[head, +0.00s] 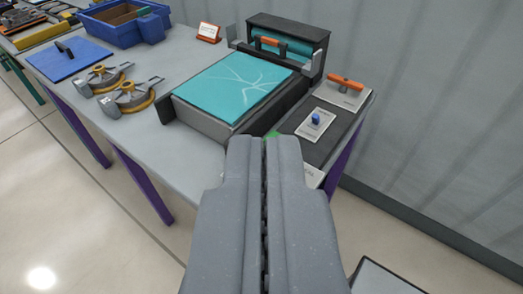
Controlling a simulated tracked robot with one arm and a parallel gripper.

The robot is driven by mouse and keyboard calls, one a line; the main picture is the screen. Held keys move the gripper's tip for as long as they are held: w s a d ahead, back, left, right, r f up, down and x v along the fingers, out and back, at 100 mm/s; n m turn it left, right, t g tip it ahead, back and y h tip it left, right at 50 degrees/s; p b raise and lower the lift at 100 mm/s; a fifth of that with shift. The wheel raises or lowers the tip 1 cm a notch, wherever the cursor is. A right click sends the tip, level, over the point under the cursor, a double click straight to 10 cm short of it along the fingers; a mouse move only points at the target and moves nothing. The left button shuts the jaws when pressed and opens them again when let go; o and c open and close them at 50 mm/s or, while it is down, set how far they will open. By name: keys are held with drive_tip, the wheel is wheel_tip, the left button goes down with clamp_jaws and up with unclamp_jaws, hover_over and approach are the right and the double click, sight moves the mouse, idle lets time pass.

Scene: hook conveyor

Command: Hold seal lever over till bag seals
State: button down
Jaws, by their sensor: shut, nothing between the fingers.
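My gripper (264,142) is shut and empty, pointing at the near end of the sealing machine. A teal bag (236,85) with pale crease lines lies flat on the machine's grey bed. A dark sealing head (288,28) with an orange handle stands behind the bag. On the dark side panel (292,124) to the right are a small blue lever (316,118) on a pale plate and an orange-handled lever (345,83) farther back. I cannot tell which is the seal lever. My gripper touches neither. A green patch shows beside the fingertips, partly hidden by them.
The machine stands on a grey table (150,137) with purple legs. Two yellow-and-grey clamp-like tools (127,98), a blue board (68,59), a blue bin (126,24) and a small orange sign (209,32) are to the left. A grey corrugated wall (440,110) rises on the right.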

drive_tip(key=w+a+f+m+t+y+p, duration=0.1)
drive_tip(key=w+a+m+t+p, duration=0.2)
drive_tip(key=w+m, duration=0.4)
drive_tip(key=w+a+f+m+t+y+p, duration=0.1)
drive_tip(key=w+a+m+t, duration=0.1)
drive_tip(key=w+a+m, duration=0.5)
wheel_tip(320, 180, down, 26)
drive_tip(key=d+m+g+h+p, duration=0.1)
drive_tip(key=m+g+h+p, duration=0.2)
drive_tip(key=m+h, duration=0.8)
drive_tip(key=s+g+h, duration=0.1)
drive_tip(key=g, duration=0.1)
drive_tip(key=shift+f+g+h, duration=0.15)
drive_tip(key=shift+g+h, duration=0.15)
drive_tip(key=shift+g, duration=0.1)
drive_tip(key=shift+w+d, duration=0.1)
drive_tip(key=shift+d, duration=0.05)
drive_tip(key=b+x, duration=0.3)
drive_tip(key=x, duration=0.9)
drive_tip(key=shift+w+d+f, duration=0.1)
drive_tip(key=shift+w+d, duration=0.05)
drive_tip(key=shift+w, duration=0.1)
drive_tip(key=shift+w+d, duration=0.35)
drive_tip(key=shift+w, duration=0.25)
